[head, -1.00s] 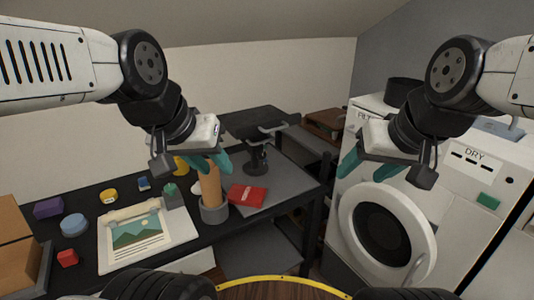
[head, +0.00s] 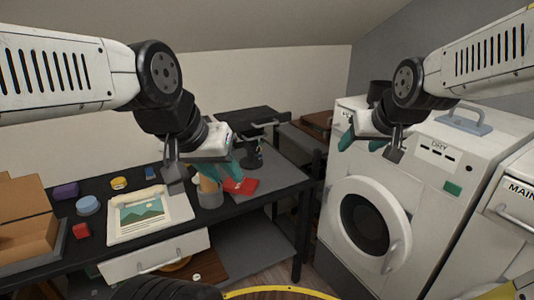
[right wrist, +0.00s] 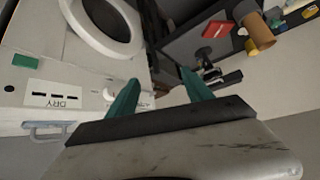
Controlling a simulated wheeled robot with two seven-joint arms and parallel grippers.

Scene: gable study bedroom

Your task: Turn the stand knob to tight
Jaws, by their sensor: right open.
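The black stand (head: 255,152) is at the back right of the dark desk (head: 286,182), with a flat dark top (head: 246,120) on a short post. It also shows small in the right wrist view (right wrist: 208,68). I cannot make out its knob or the knob's setting. My left gripper (head: 223,168) has its teal fingers apart in front of the stand, over the desk's cup area, and looks empty. My right gripper (head: 362,142) is open and empty in front of the white dryer, right of the stand. Its spread fingers also show in the right wrist view (right wrist: 160,98).
A framed picture (head: 143,215) lies further left.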

